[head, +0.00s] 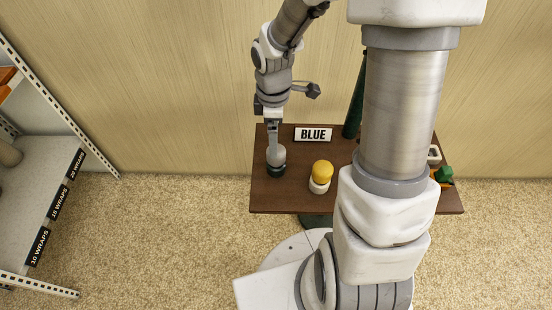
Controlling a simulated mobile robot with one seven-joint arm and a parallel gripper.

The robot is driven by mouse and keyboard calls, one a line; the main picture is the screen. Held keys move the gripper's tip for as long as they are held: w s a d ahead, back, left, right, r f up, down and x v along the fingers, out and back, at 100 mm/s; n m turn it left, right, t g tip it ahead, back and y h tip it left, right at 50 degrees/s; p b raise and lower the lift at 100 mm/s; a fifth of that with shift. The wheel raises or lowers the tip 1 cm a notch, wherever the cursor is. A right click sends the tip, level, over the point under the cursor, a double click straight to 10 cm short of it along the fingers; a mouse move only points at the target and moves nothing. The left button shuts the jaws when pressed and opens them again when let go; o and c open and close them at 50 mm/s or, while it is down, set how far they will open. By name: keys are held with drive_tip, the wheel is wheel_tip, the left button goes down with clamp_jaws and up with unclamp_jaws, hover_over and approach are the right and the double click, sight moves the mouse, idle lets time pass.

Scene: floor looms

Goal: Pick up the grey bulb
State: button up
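The grey bulb (277,155) stands upright at the left of the brown table, with a dark green base (276,171) under it. My gripper (273,144) points down right at the top of the bulb. The fingers overlap the bulb's upper part in this view. I cannot tell whether they touch it or how far apart they are. The bulb appears to rest on its base, with no visible gap.
A yellow bulb (323,168) on a white base stands right of the grey one. Small green and orange items (445,175) are at the right. A shelf (30,200) is far left.

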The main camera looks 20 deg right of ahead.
drive_tip(key=f+b, duration=0.1)
drive_tip(key=f, duration=0.3)
drive_tip(key=f+b, duration=0.1)
drive_tip(key=f, duration=0.2)
drive_tip(key=shift+d+b, duration=0.3)
drive_tip(key=c, duration=1.5)
drive_tip(key=shift+o, duration=0.2)
wheel_tip(320, 180, up, 10)
drive_tip(key=p, duration=0.4)
drive_tip(key=shift+w+r, duration=0.1)
drive_tip(key=shift+r, duration=0.1)
drive_tip(key=w+r+m+p, duration=0.5)
drive_tip(key=m+p, duration=0.6)
drive_tip(key=m, duration=0.3)
drive_tip(key=shift+r, duration=0.5)
